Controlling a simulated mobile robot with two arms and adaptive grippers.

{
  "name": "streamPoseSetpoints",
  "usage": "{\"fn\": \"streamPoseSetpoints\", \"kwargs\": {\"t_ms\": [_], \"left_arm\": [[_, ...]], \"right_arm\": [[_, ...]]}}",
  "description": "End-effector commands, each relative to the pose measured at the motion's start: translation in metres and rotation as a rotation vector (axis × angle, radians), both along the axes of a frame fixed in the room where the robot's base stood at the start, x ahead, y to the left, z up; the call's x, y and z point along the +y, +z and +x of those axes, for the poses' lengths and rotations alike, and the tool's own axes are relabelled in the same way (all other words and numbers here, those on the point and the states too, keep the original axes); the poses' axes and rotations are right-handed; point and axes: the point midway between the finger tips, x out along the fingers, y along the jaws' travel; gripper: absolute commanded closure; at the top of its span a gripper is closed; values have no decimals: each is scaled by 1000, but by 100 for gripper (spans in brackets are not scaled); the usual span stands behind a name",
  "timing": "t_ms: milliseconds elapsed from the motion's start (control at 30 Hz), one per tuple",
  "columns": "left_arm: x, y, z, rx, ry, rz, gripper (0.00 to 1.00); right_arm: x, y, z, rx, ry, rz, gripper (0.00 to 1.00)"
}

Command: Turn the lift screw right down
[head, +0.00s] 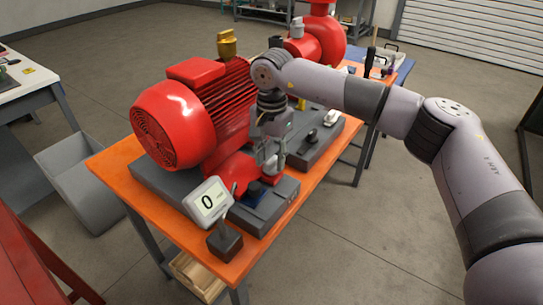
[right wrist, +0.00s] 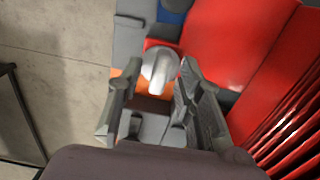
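A silver, rounded screw head with a bar-like grip, which looks like the lift screw (right wrist: 160,68), shows in the right wrist view beside a red motor foot. My right gripper (right wrist: 155,92) is open, its two fingers spread on either side of the line to the screw head. I see no clear contact. In the head view my right gripper (head: 271,155) points down over the near side of the red motor (head: 180,118), above the grey base. There I cannot clearly separate the screw from the fingers. My left gripper is not in view.
A display reading 0 (head: 209,201) stands on the orange table's (head: 118,165) near corner, left of the gripper. A black-knobbed block (head: 312,138) sits on the base to the right. A grey bin (head: 80,182) stands left of the table. The floor at right is clear.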

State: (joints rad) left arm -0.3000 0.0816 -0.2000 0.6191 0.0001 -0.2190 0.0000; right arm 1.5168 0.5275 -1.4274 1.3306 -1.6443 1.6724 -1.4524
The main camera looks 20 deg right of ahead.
Motion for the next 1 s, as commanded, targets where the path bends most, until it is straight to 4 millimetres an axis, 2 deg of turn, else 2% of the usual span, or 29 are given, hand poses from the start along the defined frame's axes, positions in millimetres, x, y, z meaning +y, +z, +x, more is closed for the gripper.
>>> {"fn": "streamPoseSetpoints", "kwargs": {"t_ms": [167,400,600,800,1000], "left_arm": [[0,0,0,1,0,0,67],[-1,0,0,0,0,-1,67],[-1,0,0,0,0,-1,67],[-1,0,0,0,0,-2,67],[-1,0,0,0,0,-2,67]], "right_arm": [[0,17,1,-4,0,2,67],[1,68,1,-5,0,2,67],[0,103,1,-3,-1,1,67],[0,119,0,-1,0,1,67],[0,120,0,-1,0,1,67]]}}
